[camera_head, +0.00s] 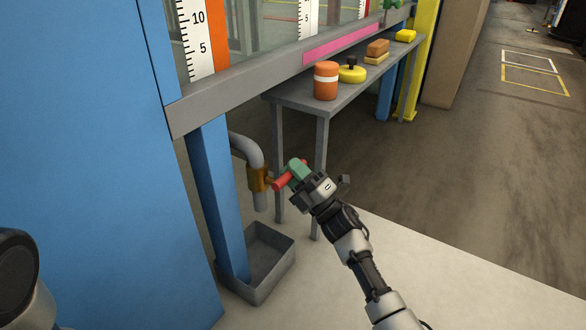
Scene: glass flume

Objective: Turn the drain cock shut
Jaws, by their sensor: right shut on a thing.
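The drain cock (259,179) has a brass body on a grey bent pipe (248,148) that comes out from behind the blue post. Its red handle (283,181) sticks out to the right, slanting slightly upward. My right gripper (298,181) is at the handle's outer end and shut on it. A green piece (298,167) shows right at the fingers; I cannot tell whether it belongs to the handle. The fingers partly hide the handle's end. My left gripper is out of view.
A grey catch tray (272,264) stands on the floor below the cock's outlet. A grey bench (340,108) holds an orange jar (326,80), a yellow round item (352,75) and sponge-like blocks. A blue panel (90,170) fills the left. Floor at right is clear.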

